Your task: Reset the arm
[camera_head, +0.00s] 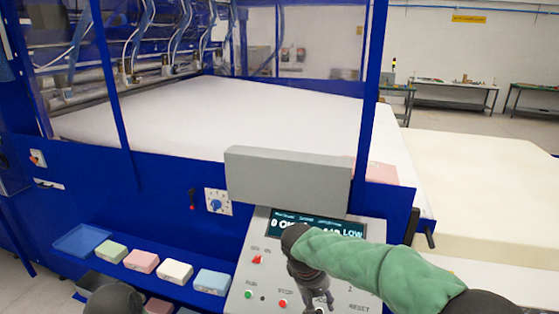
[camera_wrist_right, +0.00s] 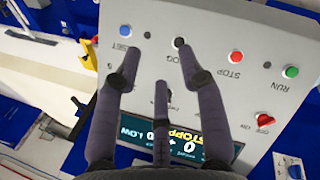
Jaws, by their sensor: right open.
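The grey control panel (camera_head: 262,278) stands in front of the blue machine, with a lit display (camera_head: 288,223) that reads LOW at its right end. My right gripper (camera_head: 318,300) is over the panel's lower part, its arm in a green sleeve from the right. In the wrist view its open, empty fingers (camera_wrist_right: 158,72) point at the button row. The blue RESET button (camera_wrist_right: 125,31) is beyond the left finger, and the black JOG button (camera_wrist_right: 179,43) is just beyond the right finger. Contact with the panel cannot be told.
The red STOP button (camera_wrist_right: 236,57), green RUN button (camera_wrist_right: 291,72) and red switch (camera_wrist_right: 265,118) are on the same panel. Foam blocks (camera_head: 142,261) and a blue tray (camera_head: 81,240) line the shelf at left. A large cream foam slab (camera_head: 480,180) lies at right.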

